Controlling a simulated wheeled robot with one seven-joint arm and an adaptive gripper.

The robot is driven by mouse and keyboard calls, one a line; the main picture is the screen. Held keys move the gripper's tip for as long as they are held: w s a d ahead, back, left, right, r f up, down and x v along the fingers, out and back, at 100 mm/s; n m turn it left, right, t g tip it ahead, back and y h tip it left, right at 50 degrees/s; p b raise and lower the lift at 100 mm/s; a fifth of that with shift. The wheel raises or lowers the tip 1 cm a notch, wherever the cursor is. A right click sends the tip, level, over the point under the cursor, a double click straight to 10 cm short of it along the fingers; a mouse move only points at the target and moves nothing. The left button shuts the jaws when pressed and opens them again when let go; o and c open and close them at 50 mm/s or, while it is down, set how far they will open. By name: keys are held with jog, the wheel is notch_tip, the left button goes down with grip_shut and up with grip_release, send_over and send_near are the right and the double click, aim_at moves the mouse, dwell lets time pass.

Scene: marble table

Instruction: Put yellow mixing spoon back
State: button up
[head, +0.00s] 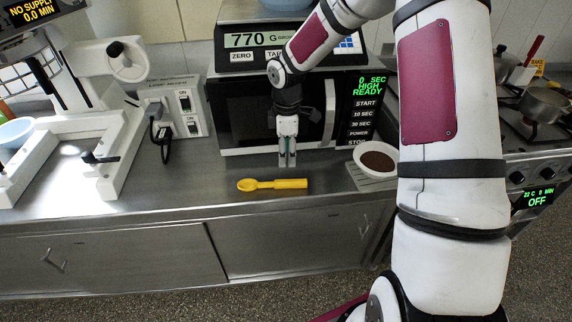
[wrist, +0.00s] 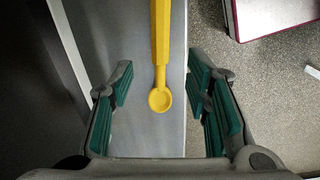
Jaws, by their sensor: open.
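The yellow mixing spoon (head: 275,184) lies on the steel counter (head: 150,203), near its front edge. In the head view its round bowl points left and its handle points right. My gripper (head: 287,163) points down just behind and above the handle, in front of the microwave. In the wrist view the spoon (wrist: 161,48) runs down from the top edge, with its bowl between the spread green-padded fingers of my gripper (wrist: 160,88). The gripper is open and empty, and I see no contact with the spoon.
A microwave (head: 262,115) with a scale (head: 255,42) on top stands right behind my gripper. A white bowl of brown contents (head: 376,160) sits to the right. A white machine (head: 120,130) stands left. The counter left of the spoon is clear.

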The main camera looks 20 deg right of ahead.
jog(key=s+a+r+m+t+h, duration=0.1)
jog(key=s+r+m, duration=0.2)
jog(key=s+r, duration=0.5)
jog(key=s+a+r+m+t+h, duration=0.1)
jog(key=s+r+m, duration=0.3)
jog(key=r, duration=0.8)
jog(key=s+a+r+m+t+y, duration=0.1)
jog(key=s+r+m, duration=0.1)
jog(key=s, duration=0.6)
jog(key=s+a+r+m+t+y, duration=0.1)
jog(key=s+a+r+m+t, duration=0.1)
jog(key=s, duration=0.7)
jog(key=r+m, duration=0.1)
jog(key=m, duration=0.1)
jog(key=shift+s+a+r+m, duration=0.2)
jog(key=shift+a+r+m, duration=0.1)
jog(key=shift+r+m, duration=0.1)
